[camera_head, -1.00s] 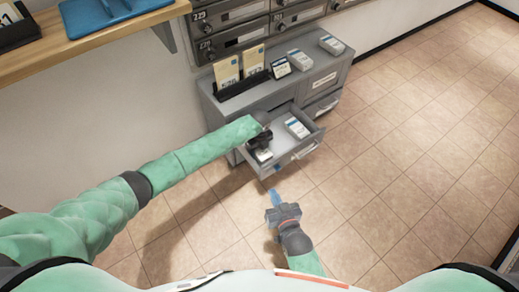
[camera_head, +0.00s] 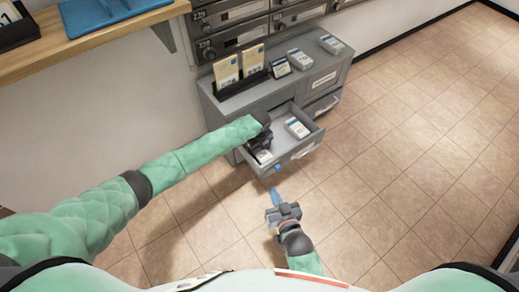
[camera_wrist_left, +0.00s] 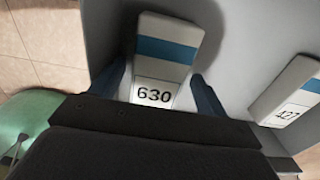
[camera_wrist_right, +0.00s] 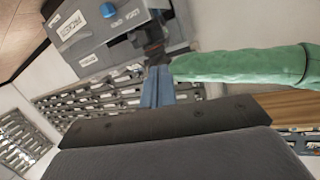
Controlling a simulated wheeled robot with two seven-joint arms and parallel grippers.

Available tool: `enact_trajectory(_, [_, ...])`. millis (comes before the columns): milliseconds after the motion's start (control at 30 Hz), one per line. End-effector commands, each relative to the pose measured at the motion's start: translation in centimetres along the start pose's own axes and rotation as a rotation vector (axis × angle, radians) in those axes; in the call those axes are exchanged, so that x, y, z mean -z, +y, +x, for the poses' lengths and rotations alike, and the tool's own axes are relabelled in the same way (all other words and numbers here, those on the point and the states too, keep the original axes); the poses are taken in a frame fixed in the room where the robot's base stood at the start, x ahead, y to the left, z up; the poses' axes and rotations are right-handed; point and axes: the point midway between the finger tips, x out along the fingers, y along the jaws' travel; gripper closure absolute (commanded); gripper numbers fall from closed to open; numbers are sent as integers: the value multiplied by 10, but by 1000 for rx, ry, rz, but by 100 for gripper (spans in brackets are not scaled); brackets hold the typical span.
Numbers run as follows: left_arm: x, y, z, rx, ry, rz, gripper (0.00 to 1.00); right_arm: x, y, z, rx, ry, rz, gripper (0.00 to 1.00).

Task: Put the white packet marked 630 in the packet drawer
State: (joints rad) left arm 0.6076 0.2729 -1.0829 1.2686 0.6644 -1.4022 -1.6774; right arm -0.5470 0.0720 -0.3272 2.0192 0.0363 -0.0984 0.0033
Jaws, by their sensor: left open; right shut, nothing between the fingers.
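The white packet marked 630 (camera_wrist_left: 165,60) has a blue band and lies inside the open packet drawer (camera_wrist_left: 235,75). In the head view the packet (camera_head: 264,157) is partly hidden by my left gripper (camera_head: 262,145). My left gripper is open, with its two blue fingers on either side of the packet's near end in the left wrist view. The drawer (camera_head: 294,155) is pulled out from the grey cabinet. My right gripper (camera_head: 274,196) is shut and empty, in front of and below the drawer. In the right wrist view its blue fingers (camera_wrist_right: 157,88) are together.
Another white packet marked 427 (camera_wrist_left: 298,98) lies in the drawer; it also shows in the head view (camera_head: 297,128). White packets stand on the cabinet top (camera_head: 240,88), beside a black rack with envelopes (camera_head: 227,73). A wooden shelf (camera_head: 90,45) is at upper left. The tiled floor at right is clear.

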Motion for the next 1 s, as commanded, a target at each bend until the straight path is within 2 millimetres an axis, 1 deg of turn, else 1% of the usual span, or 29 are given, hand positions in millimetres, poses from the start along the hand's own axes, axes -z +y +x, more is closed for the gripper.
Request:
enact_trajectory(167, [-1, 2, 0, -4, 0, -1, 19, 5, 0, 2, 1, 7, -1, 100])
enact_trajectory(300, [-1, 2, -8, -4, -1, -1, 19, 8, 1, 6, 1, 1, -1, 100])
enact_trajectory(367, [-2, 2, -13, -4, -1, -1, 19, 5, 2, 8, 1, -15, 1, 100])
enact_trajectory(433, [-2, 2, -20, -4, -1, -1, 19, -24, 4, 1, -3, -89, 7, 100])
enact_trajectory(500, [-2, 2, -27, -3, -1, -1, 19, -42, 4, -5, -5, -139, 13, 100])
enact_trajectory(800, [-1, 0, -60, -2, -1, 0, 19, -94, 5, -22, -11, -301, 32, 100])
enact_trajectory(900, [-1, 0, -68, 0, -1, 1, 19, -108, 5, -27, -13, -342, 38, 100])
enact_trajectory(1000, [-1, 0, -73, -1, -1, 0, 19, -117, 5, -31, -13, -370, 42, 100])
